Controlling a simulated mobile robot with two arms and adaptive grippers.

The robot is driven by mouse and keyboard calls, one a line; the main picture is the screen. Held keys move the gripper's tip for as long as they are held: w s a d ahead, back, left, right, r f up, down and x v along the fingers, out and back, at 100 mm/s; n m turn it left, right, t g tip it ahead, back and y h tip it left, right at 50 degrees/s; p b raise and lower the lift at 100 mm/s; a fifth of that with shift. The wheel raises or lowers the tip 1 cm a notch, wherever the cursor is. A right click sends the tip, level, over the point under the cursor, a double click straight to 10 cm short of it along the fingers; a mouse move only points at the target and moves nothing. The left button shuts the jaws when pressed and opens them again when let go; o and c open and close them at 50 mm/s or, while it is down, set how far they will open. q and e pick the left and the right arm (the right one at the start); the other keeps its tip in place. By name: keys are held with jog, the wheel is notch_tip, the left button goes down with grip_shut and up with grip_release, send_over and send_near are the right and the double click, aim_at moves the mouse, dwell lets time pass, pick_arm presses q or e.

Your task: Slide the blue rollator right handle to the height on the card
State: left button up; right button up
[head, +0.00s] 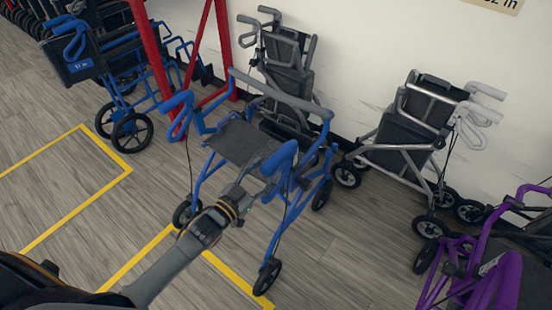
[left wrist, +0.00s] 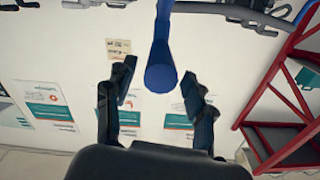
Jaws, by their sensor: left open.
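The blue rollator (head: 208,172) stands unfolded on the floor in the middle of the head view. Its near handle on the picture's right (head: 280,157) is just beyond my left gripper (head: 246,192). In the left wrist view a blue handle grip (left wrist: 161,72) points at the camera between the two spread fingers of my left gripper (left wrist: 160,84). Gaps show on both sides, so the open fingers appear not to touch it. A beige card (head: 496,4) ending in "2 in" is cut off at the head view's top edge. My right gripper is not in view.
A red frame (head: 152,50) and another blue wheelchair or rollator (head: 82,66) stand at left. Grey walkers (head: 290,60) and (head: 405,135) stand along the wall. A purple rollator (head: 490,265) is at lower right. Yellow floor lines (head: 65,150) mark bare floor.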

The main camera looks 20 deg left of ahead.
aim_at(276, 161)
pick_arm(q)
jog(key=x, duration=0.5)
jog(key=shift+w+d, duration=0.1)
jog(key=shift+w, duration=0.2)
grip_shut()
